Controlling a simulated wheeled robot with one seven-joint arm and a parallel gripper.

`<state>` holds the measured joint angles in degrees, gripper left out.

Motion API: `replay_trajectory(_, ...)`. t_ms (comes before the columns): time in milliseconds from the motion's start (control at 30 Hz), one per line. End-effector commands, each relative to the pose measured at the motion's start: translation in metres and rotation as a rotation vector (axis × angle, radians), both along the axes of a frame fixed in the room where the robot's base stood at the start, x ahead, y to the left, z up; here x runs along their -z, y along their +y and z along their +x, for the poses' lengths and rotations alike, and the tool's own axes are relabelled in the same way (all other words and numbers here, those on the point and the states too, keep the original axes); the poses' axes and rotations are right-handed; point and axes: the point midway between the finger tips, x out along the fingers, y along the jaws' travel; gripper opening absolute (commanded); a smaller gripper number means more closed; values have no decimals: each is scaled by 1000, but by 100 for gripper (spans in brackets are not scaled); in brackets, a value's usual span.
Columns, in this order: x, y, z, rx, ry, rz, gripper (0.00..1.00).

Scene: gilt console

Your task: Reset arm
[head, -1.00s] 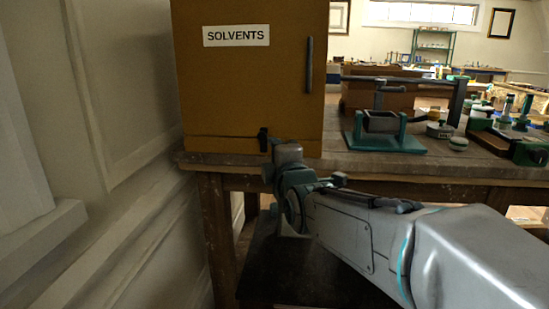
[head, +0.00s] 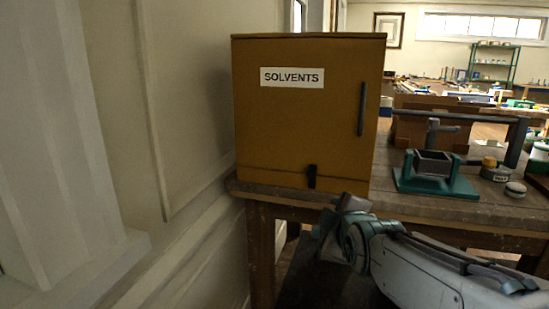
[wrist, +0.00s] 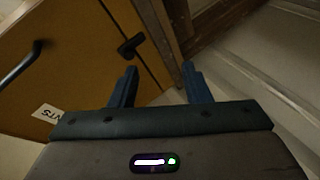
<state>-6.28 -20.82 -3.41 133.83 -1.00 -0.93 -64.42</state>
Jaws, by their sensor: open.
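My gripper (wrist: 160,85) shows in the wrist view with its two fingers apart and nothing between them. In the head view my arm reaches in from the lower right, and its end sits below the front edge of the bench, in front of the cabinet. The fingertips are hard to make out in the head view. The ochre cabinet (head: 300,125) with a SOLVENTS label (head: 292,77) stands on the bench, its front shut. Its small dark latch (head: 312,176) is at the bottom; in the wrist view the latch (wrist: 130,46) lies just beyond the left finger, apart from it.
The wooden bench (head: 420,205) extends right, holding a teal-based fixture (head: 435,172) and small round containers (head: 495,170). A panelled wall (head: 190,100) closes off the left side. A metal shelf (head: 490,65) stands far back.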

Motion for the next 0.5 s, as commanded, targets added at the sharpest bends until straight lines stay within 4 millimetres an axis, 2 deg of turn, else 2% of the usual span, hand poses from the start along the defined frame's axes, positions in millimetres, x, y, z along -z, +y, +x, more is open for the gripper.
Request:
replay_trajectory(33,-15,-2,-10,35,69,65,44)
replay_trajectory(267,-17,-9,-62,262,381,359,44)
replay_trajectory(500,-29,-15,-130,597,667,603,44)
